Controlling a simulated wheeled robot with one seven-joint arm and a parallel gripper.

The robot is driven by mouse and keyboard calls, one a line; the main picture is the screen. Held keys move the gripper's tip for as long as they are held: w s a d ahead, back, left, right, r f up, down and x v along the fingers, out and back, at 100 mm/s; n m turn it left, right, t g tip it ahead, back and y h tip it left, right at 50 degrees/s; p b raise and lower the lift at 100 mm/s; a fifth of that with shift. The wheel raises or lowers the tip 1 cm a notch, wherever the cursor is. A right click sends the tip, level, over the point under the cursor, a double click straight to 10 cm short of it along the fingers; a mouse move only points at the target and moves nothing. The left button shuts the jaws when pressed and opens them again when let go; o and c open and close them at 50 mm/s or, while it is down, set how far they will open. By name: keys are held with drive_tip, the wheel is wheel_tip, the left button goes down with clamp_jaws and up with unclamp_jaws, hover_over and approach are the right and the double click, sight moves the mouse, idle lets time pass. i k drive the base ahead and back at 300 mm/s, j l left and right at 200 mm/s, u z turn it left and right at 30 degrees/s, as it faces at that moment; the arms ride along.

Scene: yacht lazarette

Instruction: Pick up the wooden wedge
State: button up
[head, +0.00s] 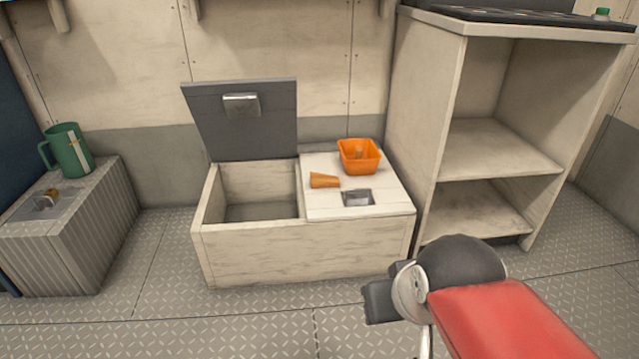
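A small tapered orange-brown wooden piece (324,180), which looks like the wooden wedge, lies on its side on the closed white right half of the locker top. It is left of and in front of an orange square bin (359,158). A small tan item (358,152) shows inside the bin, too small to identify. My gripper (378,303) shows only as a dark block at the end of my arm, in front of the locker and apart from the wedge. Its fingers cannot be made out.
The locker's left compartment (207,208) is open and looks empty, its grey lid (243,122) raised. A recessed latch (358,198) sits near the wedge. A shelf unit (497,147) stands at right. A green jug (69,150) stands on a ribbed box (100,215) at left.

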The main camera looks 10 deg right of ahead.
sight(318, 181)
drive_tip(key=i+j, duration=0.3)
drive_tip(key=i, duration=0.2)
drive_tip(key=i+j, duration=0.3)
drive_tip(key=i, duration=0.2)
drive_tip(key=i+j+z, duration=0.1)
drive_tip(key=i+j, duration=0.2)
drive_tip(key=i, duration=0.2)
